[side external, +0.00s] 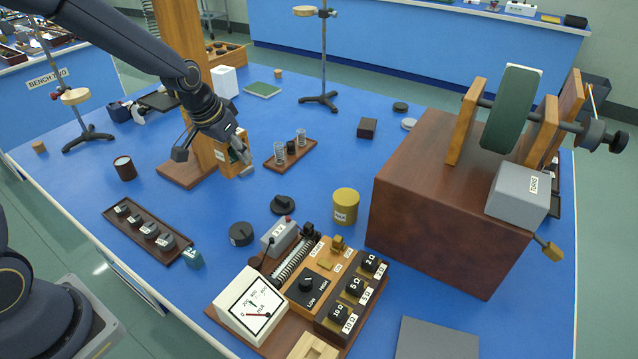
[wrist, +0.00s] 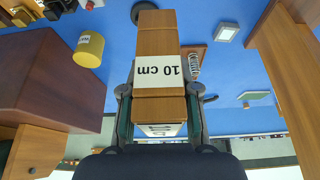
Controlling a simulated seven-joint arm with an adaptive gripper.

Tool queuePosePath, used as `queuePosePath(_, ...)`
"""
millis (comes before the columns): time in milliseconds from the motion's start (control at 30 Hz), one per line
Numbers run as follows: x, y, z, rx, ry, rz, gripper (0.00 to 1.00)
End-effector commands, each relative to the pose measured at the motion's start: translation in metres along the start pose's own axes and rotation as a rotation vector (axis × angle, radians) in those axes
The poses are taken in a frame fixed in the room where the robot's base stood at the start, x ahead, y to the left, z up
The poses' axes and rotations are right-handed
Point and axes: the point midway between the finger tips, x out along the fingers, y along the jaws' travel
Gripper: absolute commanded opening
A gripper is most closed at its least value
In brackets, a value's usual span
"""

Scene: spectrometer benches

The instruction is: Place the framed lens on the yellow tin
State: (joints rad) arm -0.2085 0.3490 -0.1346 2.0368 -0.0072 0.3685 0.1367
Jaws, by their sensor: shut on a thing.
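My gripper (side external: 238,160) is shut on the framed lens (side external: 229,153), a wooden-framed piece beside the tall wooden post. In the wrist view the framed lens (wrist: 157,40) sits between the two fingers (wrist: 160,100), with a "10 cm" label facing the camera. The glass itself is hidden. The held piece is left of and behind the tin, apart from it.
The large brown box (side external: 440,210) with a wheel on top stands right of the tin. A meter and resistor board (side external: 300,290) is in front. Black round knobs (side external: 283,204) lie left of the tin.

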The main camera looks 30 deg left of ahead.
Motion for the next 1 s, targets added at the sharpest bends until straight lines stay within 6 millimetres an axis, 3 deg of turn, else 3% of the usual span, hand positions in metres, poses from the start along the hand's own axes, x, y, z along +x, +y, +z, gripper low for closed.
queuePosePath(33,-0.002,0.028,-0.015,0.056,0.004,0.023,0.0)
queuePosePath(100,-0.006,0.062,-0.029,0.122,0.004,0.05,0.0)
queuePosePath(200,-0.01,0.105,-0.041,0.205,0.001,0.085,0.0)
queuePosePath(333,-0.013,0.145,-0.041,0.281,-0.001,0.117,0.0)
queuePosePath(567,-0.002,0.17,-0.045,0.326,-0.001,0.135,0.0)
queuePosePath(867,0.06,0.185,-0.101,0.327,-0.001,0.135,0.0)
queuePosePath(1000,0.096,0.189,-0.112,0.327,-0.003,0.134,0.0)
